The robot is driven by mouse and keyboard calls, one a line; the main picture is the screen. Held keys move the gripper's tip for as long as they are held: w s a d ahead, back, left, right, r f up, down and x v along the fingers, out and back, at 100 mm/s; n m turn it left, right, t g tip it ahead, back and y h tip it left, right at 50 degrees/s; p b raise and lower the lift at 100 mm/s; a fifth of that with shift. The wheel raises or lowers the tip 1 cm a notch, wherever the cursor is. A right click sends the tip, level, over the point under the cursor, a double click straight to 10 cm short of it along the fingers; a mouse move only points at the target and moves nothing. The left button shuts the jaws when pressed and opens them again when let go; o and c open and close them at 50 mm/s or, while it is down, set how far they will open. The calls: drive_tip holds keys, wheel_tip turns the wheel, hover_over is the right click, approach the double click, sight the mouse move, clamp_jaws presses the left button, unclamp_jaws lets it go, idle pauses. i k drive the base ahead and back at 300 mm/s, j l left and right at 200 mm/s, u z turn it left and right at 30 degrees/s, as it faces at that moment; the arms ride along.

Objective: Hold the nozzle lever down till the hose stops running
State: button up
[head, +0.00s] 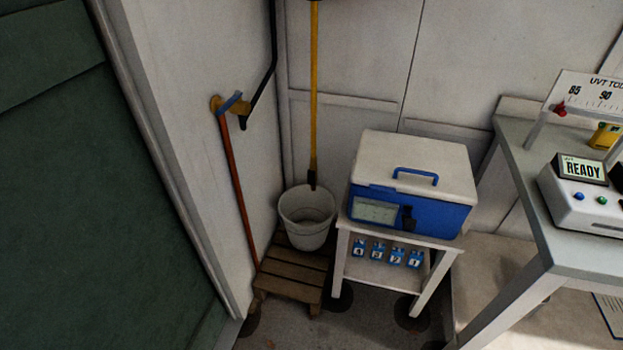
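A black bent pipe or hose (267,75) comes down beside the lever to a dark end. A yellow hose or pole (314,90) hangs vertically, its black end (312,180) above the bucket (306,217). I cannot tell which part is the nozzle. No running water is visible. My gripper is not in view.
The bucket stands on a slatted wooden stand (290,272). A blue-and-white cooler box (412,185) sits on a small white table (385,272) to its right. A grey bench (520,160) with a device reading READY (585,195) is at right. A green panel (90,200) fills the left.

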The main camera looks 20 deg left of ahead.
sight(310, 174)
drive_tip(key=i+l+u, duration=0.4)
drive_tip(key=i+l, duration=0.2)
drive_tip(key=i+j+u, duration=0.2)
drive_tip(key=i, duration=0.15)
drive_tip(key=i+u, duration=0.25)
drive_tip(key=i, duration=0.15)
drive_tip(key=i+j+u, duration=0.25)
drive_tip(key=i+j, duration=0.2)
drive_tip(key=j, duration=0.1)
